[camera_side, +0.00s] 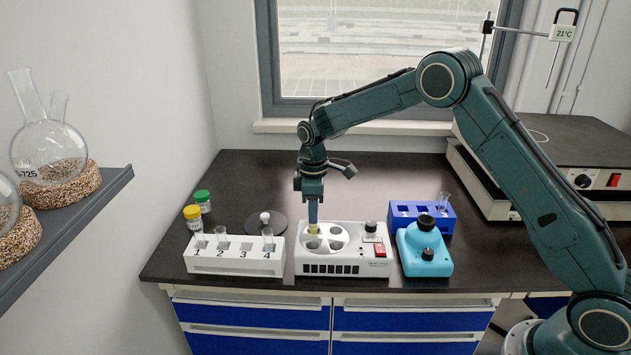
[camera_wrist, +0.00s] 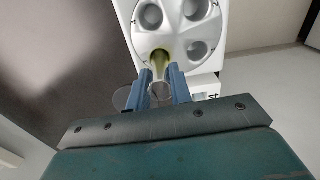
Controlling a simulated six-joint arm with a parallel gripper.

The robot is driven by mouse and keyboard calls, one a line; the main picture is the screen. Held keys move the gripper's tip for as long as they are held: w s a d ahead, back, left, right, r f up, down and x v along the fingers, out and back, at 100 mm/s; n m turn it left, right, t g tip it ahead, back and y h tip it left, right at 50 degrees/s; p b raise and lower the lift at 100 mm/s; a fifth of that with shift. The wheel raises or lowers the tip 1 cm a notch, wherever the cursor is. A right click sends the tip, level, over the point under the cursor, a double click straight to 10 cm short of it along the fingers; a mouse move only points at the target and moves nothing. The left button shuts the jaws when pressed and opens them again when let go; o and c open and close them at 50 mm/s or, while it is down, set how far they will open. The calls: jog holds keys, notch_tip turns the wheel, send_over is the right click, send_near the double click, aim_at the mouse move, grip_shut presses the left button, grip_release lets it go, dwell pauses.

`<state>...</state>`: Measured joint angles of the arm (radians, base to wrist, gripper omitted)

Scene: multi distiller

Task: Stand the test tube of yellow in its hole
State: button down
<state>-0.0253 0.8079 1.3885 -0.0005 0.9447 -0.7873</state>
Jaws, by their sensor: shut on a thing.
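My gripper (camera_side: 313,219) points straight down over the white four-hole device (camera_side: 340,268). It is shut on a clear test tube with yellow contents (camera_side: 313,229). In the wrist view, the two blue fingers (camera_wrist: 161,74) grip the tube's upper part, and the yellow part of the test tube (camera_wrist: 161,56) points at the device. The tube is upright at the back left hole in the side view. The other holes (camera_side: 335,244) look empty. The fingers hide part of the tube, and I cannot tell how deep its lower end sits in the hole.
A white rack numbered 1 to 4 (camera_side: 238,266) holds some clear tubes to the left. Behind it stand yellow-capped (camera_side: 193,216) and green-capped (camera_side: 203,200) jars and a dark round plate (camera_side: 258,227). A cyan device (camera_side: 427,263) and blue rack (camera_side: 404,215) stand to the right.

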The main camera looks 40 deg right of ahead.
jog(key=shift+f, duration=0.6)
jog(key=c, duration=1.2)
grip_release()
jog(key=shift+r, duration=0.1)
jog(key=shift+r, duration=3.45)
jog(key=shift+r, duration=0.1)
